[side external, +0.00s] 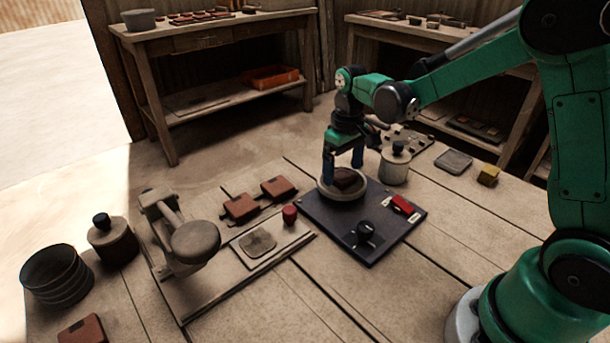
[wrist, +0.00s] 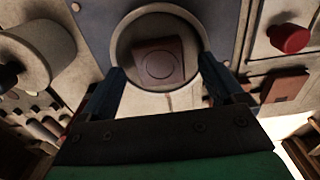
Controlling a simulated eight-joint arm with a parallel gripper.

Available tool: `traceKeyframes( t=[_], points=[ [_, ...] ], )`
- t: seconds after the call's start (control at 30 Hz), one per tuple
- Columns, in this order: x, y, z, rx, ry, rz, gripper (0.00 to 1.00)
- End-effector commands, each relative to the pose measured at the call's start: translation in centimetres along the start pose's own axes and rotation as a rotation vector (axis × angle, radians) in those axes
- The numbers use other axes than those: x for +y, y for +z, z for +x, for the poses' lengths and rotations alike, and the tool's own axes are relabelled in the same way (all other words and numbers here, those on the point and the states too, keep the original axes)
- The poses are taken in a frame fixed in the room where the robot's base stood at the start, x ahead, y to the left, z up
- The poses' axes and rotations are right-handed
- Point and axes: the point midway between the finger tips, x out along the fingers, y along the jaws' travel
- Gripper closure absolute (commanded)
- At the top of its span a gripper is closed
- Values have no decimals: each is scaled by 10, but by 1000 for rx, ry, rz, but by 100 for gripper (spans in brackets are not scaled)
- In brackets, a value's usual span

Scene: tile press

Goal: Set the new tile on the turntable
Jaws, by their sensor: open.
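A dark brown square tile (side external: 346,178) lies inside the round, pale, dish-like turntable (side external: 338,196). In the wrist view the tile (wrist: 158,62) shows a ring mark on its face and sits within the turntable's rim (wrist: 122,42), slightly turned. My gripper (side external: 343,163) is just above the turntable, pointing down. In the wrist view my gripper (wrist: 161,72) is open, its two blue fingers apart on either side near the dish's close edge. The fingers do not grip the tile; whether a tip touches the dish cannot be told.
The turntable stands on a dark plate with a red switch (side external: 401,204) and a black knob (side external: 364,229). A lidded jar (side external: 395,164) stands close by on the right. Reddish tiles (side external: 241,207) and a press (side external: 182,239) are to the left. The table's front middle is clear.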

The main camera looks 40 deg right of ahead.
Motion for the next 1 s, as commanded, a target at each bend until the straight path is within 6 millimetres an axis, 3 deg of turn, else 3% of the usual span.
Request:
traceKeyframes(
  t=[0.5,0.77,1.0],
  points=[
    [0,0,-95,0,0,0,12],
    [-2,3,-113,15,3,-1,12],
    [-26,36,-117,213,24,-4,12]
  ],
)
